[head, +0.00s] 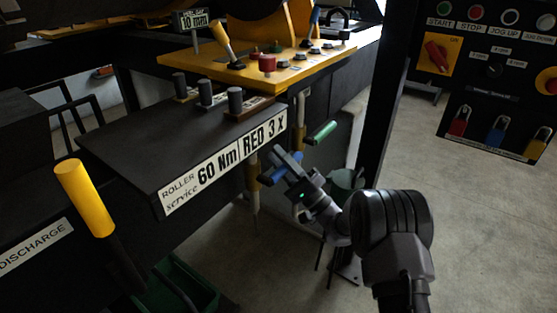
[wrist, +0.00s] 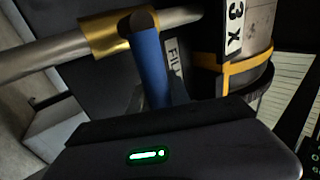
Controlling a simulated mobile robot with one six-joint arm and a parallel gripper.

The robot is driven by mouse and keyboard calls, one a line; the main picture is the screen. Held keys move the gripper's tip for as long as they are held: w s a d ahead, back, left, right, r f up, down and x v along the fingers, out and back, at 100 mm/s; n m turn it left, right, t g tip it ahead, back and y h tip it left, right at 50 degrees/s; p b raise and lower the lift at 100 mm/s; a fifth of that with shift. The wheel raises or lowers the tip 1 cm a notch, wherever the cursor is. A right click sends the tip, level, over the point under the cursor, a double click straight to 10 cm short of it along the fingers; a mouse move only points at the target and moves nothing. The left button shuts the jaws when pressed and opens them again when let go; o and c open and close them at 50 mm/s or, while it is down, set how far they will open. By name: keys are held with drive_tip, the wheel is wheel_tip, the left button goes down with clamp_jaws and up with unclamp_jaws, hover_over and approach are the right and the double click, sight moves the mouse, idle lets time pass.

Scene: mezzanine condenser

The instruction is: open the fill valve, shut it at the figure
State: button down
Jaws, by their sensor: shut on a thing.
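The fill valve shows in the wrist view as a blue lever (wrist: 151,68) on a brass body (wrist: 103,36) in a metal pipe. A partly hidden label (wrist: 172,62) beside it seems to read "FILL". In the head view the blue lever (head: 268,179) shows below the front edge of the dark bench. My gripper (head: 283,165) is shut on the blue lever. In the wrist view my dark jaws hide the lever's lower end. A small sign (head: 193,19) at the top left appears to read "10 mm"; its unit is hard to read.
A green handle (head: 321,132) sits close by on another pipe. The dark bench (head: 150,140) with the "60 Nm RED 3 X" strip overhangs the valve. A yellow lever (head: 84,197) stands at left. A dark post and a bucket (head: 345,182) are behind my arm. Open floor lies to the right.

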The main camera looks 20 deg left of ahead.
drive_tip(key=shift+r, duration=0.15)
drive_tip(key=c, duration=1.2)
unclamp_jaws()
drive_tip(key=shift+d, duration=0.1)
drive_tip(key=v, duration=1.7)
drive_tip(key=shift+d, duration=0.1)
